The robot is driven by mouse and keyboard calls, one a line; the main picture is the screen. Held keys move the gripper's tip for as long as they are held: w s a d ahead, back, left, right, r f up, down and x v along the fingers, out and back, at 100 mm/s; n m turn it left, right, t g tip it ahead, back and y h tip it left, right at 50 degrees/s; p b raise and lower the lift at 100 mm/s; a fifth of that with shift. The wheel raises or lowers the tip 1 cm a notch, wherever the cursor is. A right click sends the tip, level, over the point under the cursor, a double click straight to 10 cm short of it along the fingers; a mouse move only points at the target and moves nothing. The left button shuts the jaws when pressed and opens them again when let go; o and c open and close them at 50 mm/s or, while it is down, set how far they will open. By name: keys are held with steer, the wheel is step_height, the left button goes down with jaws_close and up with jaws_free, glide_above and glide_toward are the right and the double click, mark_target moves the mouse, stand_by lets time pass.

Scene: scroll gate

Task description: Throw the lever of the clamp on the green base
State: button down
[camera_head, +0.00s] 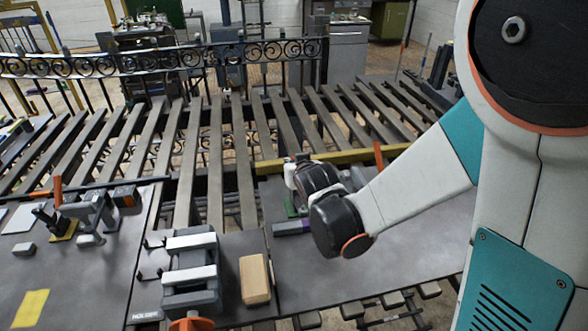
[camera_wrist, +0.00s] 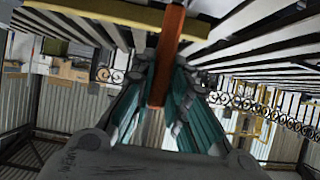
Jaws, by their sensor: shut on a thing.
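My gripper (camera_wrist: 162,75) is shut on an orange lever (camera_wrist: 171,28), which runs between its teal fingers in the wrist view. In the head view an upright orange lever (camera_head: 378,155) stands just right of my gripper, in front of the yellow rail. A small strip of the green base (camera_head: 290,208) shows left of my wrist. The rest of that base and the clamp body are hidden behind my arm and gripper, so the clamp's state cannot be told.
Another clamp with an orange lever (camera_head: 57,190) stands on a yellow base at the left. A grey vise (camera_head: 190,271) and a wooden block (camera_head: 255,279) sit in front. A yellow rail (camera_head: 340,157) runs behind the gripper, before the slats.

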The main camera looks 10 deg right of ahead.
stand_by(0.4)
steer(key=c, duration=1.6)
jaws_free()
steer(key=shift+o, duration=0.2)
steer(key=shift+s, duration=0.1)
steer(key=v, duration=1.2)
steer(key=shift+f, duration=0.1)
